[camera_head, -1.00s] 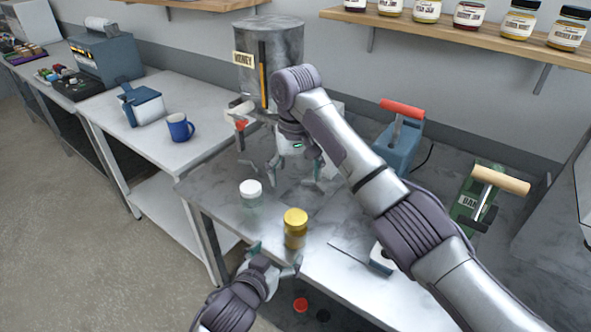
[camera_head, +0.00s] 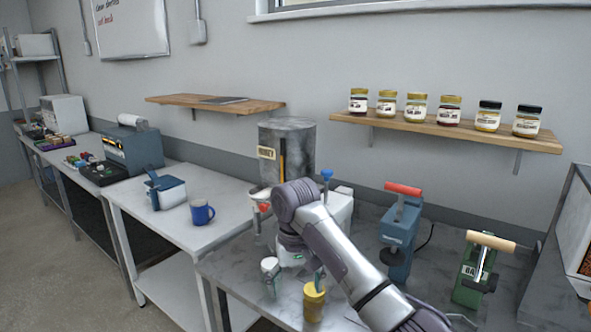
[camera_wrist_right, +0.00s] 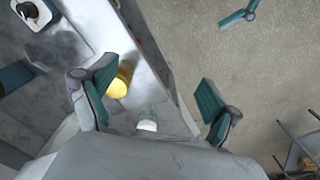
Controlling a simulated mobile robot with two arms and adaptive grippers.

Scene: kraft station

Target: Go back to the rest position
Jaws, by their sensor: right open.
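My right gripper (camera_head: 297,262) hangs over the grey marble-look table (camera_head: 235,268), and my forearm hides part of it. In the right wrist view its two fingers (camera_wrist_right: 160,98) are spread wide, with nothing held between them. A jar with a white lid (camera_head: 270,266) and a jar with a gold lid (camera_head: 313,301) stand upright on the table near this gripper. They also show in the right wrist view, the white lid (camera_wrist_right: 147,126) and the gold one (camera_wrist_right: 118,82). A teal finger of my left gripper (camera_wrist_right: 238,15) seems to show at that view's top edge; its opening is unclear.
A honey tank (camera_head: 287,150) stands behind my right arm. A blue press with a red handle (camera_head: 400,235) and a green device with a wooden handle (camera_head: 477,270) stand to the right. A blue mug (camera_head: 201,212) sits on the left table. A shelf (camera_head: 445,130) holds several jars.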

